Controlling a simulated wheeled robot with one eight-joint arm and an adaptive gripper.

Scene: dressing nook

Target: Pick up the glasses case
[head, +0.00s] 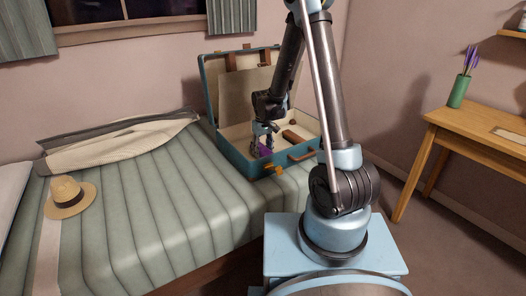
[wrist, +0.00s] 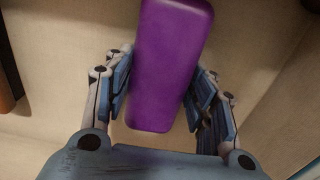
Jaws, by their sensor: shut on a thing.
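The glasses case (wrist: 168,65) is a long purple block with rounded edges. In the wrist view it lies between the two fingers of my gripper (wrist: 163,98), which is shut on it. In the head view my gripper (head: 264,142) is inside the open teal suitcase (head: 236,160) on the bed, and a small part of the purple case (head: 265,151) shows below the fingers. The suitcase's cream lining fills the wrist view behind the case. I cannot tell whether the case touches the suitcase floor.
A brown item (head: 293,137) lies in the suitcase, right of my gripper. The raised lid (head: 210,85) stands behind. A straw hat (head: 70,196) and a folded blanket (head: 118,138) are on the bed (head: 150,210). A wooden desk (head: 475,125) with a green vase (head: 459,91) stands at right.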

